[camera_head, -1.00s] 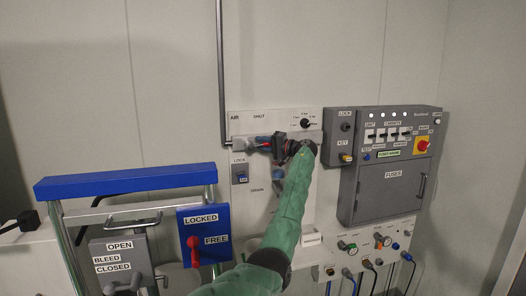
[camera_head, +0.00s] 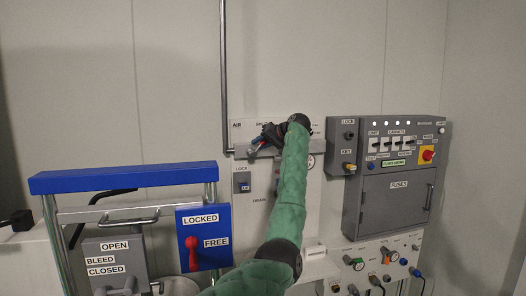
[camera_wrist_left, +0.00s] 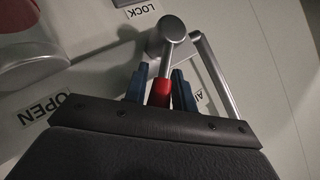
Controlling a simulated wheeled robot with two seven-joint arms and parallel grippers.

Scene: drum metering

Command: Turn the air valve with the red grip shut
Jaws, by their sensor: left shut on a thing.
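The air valve's red grip (camera_wrist_left: 160,93) sits between the two blue fingers of my left gripper (camera_wrist_left: 158,85) in the left wrist view. The gripper is shut on it. A metal stem runs from the grip to a round grey hub (camera_wrist_left: 168,38) on the panel. In the head view my left gripper (camera_head: 262,140) is at the upper part of the white air panel (camera_head: 300,215), below the AIR label, tilted down to the left. My gripper and green-sleeved arm hide most of the valve and part of the SHUT label. My right gripper is not in view.
A grey fuse cabinet (camera_head: 395,205) stands right of the panel. A vertical pipe (camera_head: 224,80) runs up at its left. A blue-topped frame (camera_head: 125,177) and a LOCKED/FREE box (camera_head: 203,255) stand at lower left. The wall above is clear.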

